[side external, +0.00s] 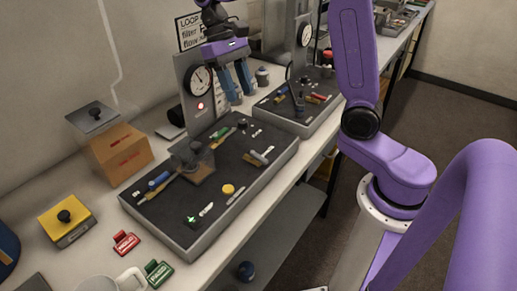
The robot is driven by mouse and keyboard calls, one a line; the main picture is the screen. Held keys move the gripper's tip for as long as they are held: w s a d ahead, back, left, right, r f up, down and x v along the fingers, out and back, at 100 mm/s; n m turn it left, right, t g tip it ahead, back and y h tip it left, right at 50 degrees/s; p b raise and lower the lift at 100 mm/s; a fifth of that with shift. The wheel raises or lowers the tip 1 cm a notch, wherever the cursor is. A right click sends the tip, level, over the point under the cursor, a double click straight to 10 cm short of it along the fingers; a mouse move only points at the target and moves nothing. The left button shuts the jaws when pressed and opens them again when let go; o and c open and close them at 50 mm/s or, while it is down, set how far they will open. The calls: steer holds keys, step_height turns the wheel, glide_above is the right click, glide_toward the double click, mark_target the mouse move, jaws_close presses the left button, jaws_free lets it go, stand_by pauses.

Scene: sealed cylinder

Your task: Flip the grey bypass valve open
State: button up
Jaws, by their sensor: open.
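A dark panel board (160,218) with a grey rim lies on the bench. A grey lever-like fitting (260,157), which looks like the grey bypass valve, sits on its right part; its exact lever angle is too small to tell. My gripper (241,92) has blue fingers pointing down, spread apart and empty. It hangs near the gauge plate at the board's back, above and apart from the grey fitting. A blue-handled valve (158,180) and a green-handled valve (220,132) sit on a brass-coloured pipe line on the board.
A clear cover (192,161) stands mid-board, near a yellow knob (228,189). A second board (304,121) stands behind. A cardboard box (121,153) and yellow box (66,221) are left.

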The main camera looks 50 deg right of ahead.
mark_target(261, 157)
steer(key=x, duration=1.6)
steer(key=shift+s+f, duration=0.1)
steer(key=shift+f, duration=0.25)
steer(key=shift+c, duration=0.3)
jaws_close()
